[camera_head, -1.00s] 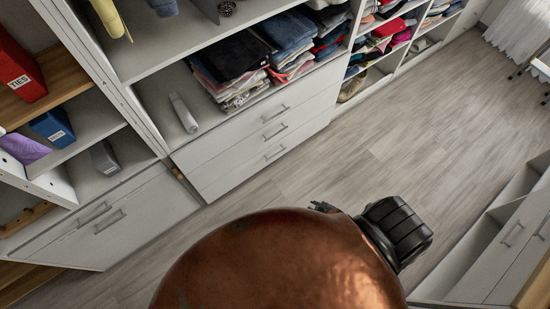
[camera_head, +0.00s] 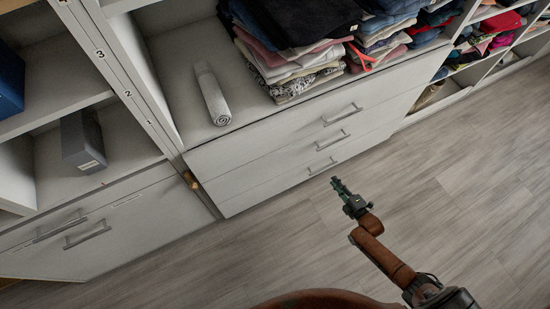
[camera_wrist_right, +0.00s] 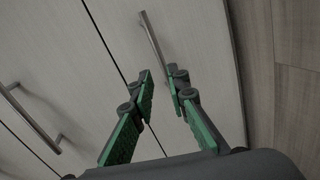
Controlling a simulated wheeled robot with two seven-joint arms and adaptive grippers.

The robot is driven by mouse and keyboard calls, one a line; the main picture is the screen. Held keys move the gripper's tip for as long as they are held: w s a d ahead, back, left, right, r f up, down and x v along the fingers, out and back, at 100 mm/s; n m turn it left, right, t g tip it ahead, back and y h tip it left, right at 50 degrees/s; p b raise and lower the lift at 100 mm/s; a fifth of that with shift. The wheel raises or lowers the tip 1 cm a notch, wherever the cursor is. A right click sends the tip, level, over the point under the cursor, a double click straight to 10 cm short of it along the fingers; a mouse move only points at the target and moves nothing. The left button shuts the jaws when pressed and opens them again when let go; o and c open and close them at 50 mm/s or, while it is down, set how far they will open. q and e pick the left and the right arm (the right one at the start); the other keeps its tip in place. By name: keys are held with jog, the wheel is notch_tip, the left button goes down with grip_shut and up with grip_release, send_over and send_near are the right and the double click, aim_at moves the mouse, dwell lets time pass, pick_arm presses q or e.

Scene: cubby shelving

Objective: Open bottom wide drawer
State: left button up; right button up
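The bottom wide drawer (camera_head: 280,183) is the lowest of three white drawers in the middle unit. It looks closed, its front level with the others. Its grey bar handle (camera_head: 322,167) is just above my right gripper (camera_head: 338,186) in the head view. In the right wrist view the handle (camera_wrist_right: 152,38) lies ahead of my right gripper (camera_wrist_right: 160,78), in line with the gap between the green-padded fingers. The fingers are apart with nothing between them. The gripper appears short of the handle; contact cannot be confirmed. My left gripper is not in view.
The middle drawer's handle (camera_head: 332,140) is close above; it also shows in the wrist view (camera_wrist_right: 32,116). Another drawer unit (camera_head: 130,235) stands at left. Folded clothes (camera_head: 300,45) and a rolled grey item (camera_head: 212,95) lie on the shelf. Wooden floor (camera_head: 470,190) is clear at right.

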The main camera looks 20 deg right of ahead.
aim_at(324, 168)
jog(key=shift+n+t, duration=0.4)
jog(key=shift+n, duration=0.2)
jog(key=b+x, duration=0.2)
jog(key=x, duration=0.1)
jog(key=b+x, duration=0.2)
jog(key=x, duration=0.1)
jog(key=f+b+x, duration=0.1)
jog(key=b+x, duration=0.1)
jog(key=x, duration=0.2)
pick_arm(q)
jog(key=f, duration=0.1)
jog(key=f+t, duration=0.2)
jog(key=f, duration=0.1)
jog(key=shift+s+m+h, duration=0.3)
pick_arm(e)
jog(key=shift+w, duration=0.2)
jog(key=shift+c, duration=0.4)
grip_shut()
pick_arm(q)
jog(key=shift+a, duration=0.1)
pick_arm(e)
jog(key=shift+s, duration=0.1)
